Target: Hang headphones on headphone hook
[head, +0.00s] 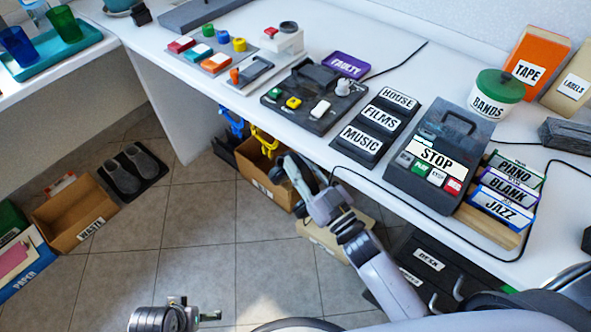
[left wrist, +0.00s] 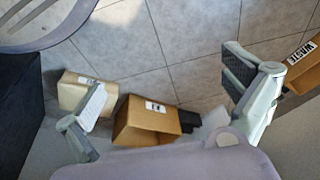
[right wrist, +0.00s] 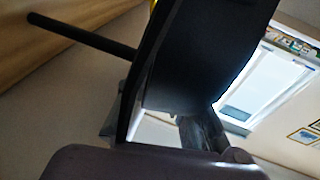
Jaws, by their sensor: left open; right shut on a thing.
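My right gripper (head: 303,182) is at the desk's front edge, below the black console. In the right wrist view the right gripper (right wrist: 160,118) is shut on a broad black curved piece, apparently the headphones (right wrist: 195,50); most of their shape is cut off. A dark straight peg (right wrist: 85,38), perhaps the headphone hook, sticks out to the left of them; I cannot tell whether they touch. A blue item (head: 232,122) and a yellow item (head: 264,140) hang under the desk edge. My left gripper (head: 178,315) is open and empty over the floor; its spread fingers show in the left wrist view (left wrist: 165,80).
Cardboard boxes (head: 262,172) stand on the floor under the desk. A WASTE box (head: 75,212) and grey slippers (head: 133,172) are at left. The middle tiled floor is clear.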

